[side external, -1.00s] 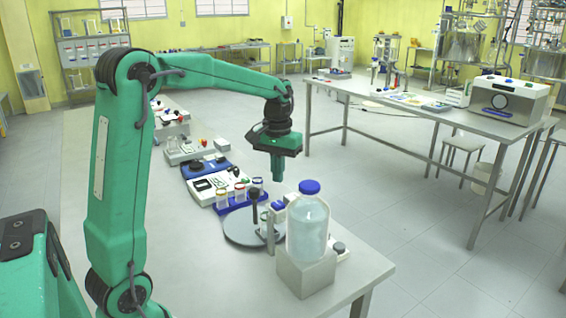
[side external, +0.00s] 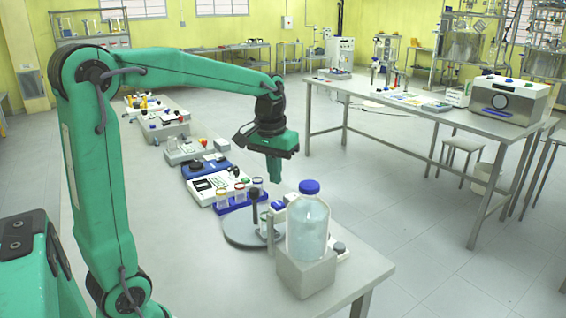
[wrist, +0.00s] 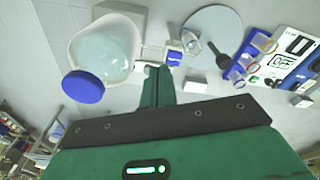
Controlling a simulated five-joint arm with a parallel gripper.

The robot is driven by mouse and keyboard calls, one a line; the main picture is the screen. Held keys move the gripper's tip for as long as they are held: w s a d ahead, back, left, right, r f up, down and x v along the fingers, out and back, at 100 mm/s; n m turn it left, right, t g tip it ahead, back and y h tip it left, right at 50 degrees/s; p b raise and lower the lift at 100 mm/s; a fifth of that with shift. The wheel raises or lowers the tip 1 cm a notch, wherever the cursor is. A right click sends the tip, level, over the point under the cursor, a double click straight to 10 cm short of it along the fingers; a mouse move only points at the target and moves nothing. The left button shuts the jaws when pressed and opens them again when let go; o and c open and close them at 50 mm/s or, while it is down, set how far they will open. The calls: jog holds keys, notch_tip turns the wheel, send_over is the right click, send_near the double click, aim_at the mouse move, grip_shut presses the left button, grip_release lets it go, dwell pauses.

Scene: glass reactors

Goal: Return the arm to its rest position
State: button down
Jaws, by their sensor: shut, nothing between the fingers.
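My green arm reaches over the bench from the left in the side external view. My gripper (side external: 274,172) points down, shut and empty, in the air above the round grey plate and the vial rack. In the wrist view my gripper (wrist: 158,72) shows as a closed green finger shape. Nothing is held between the fingers.
A large clear bottle with a blue cap (side external: 308,225) stands on a grey block, right of my gripper. A round grey plate (side external: 238,228) with a black-handled tool, a blue vial rack (side external: 228,205) and several instruments line the bench. Another bench (side external: 400,108) stands behind.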

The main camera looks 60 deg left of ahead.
jog(key=s+d+m+t, duration=0.4)
jog(key=s+d, duration=0.6)
jog(key=s, duration=0.5)
jog(key=shift+f+m+t, duration=0.25)
jog(key=shift+m+t, duration=0.05)
jog(key=shift+m, duration=0.1)
